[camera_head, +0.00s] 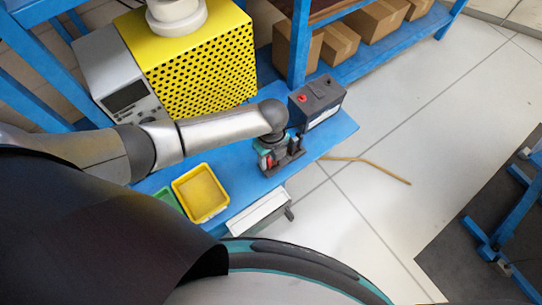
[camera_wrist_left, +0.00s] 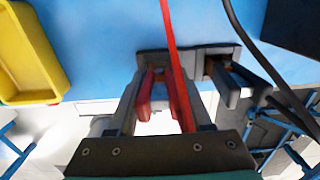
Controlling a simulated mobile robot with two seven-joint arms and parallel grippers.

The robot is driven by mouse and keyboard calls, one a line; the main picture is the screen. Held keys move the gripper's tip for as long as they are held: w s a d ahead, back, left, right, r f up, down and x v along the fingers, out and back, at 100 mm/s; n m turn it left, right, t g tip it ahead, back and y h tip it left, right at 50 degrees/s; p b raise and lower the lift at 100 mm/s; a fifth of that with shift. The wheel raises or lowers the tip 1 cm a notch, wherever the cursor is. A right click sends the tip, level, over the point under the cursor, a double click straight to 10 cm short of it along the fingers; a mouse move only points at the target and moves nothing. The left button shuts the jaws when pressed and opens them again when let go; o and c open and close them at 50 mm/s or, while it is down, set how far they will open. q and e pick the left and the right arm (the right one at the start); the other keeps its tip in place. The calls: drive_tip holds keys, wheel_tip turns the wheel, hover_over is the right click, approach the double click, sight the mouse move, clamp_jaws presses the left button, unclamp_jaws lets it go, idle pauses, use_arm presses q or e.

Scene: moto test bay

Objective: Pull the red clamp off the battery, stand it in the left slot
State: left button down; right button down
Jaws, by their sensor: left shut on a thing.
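The red clamp (camera_wrist_left: 181,98) is between the fingers of my left gripper (camera_wrist_left: 160,80), which is shut on it. Its red handles point back toward the wrist and its red cable runs up past it. The clamp is at the left slot of the dark grey holder (camera_wrist_left: 203,53); whether it rests on the slot floor is hidden. In the head view my left gripper (camera_head: 274,158) is at the holder (camera_head: 294,160), with a bit of red showing. The battery (camera_head: 318,99) stands behind it, apart from the clamp. My right gripper is not in view.
A black clamp (camera_wrist_left: 232,88) stands in the holder's right slot, close to my finger, with a black cable. A yellow bin (camera_head: 200,193) is left on the blue bench (camera_head: 235,190). A perforated yellow machine (camera_head: 200,65) stands behind. The bench's front edge is close.

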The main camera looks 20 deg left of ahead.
use_arm(q)
drive_tip(key=shift+f+b, duration=0.3)
drive_tip(key=shift+f, duration=0.1)
drive_tip(key=shift+c, duration=1.2)
unclamp_jaws()
wheel_tip(320, 180, up, 15)
drive_tip(key=p, duration=0.3)
drive_tip(key=shift+r, duration=0.15)
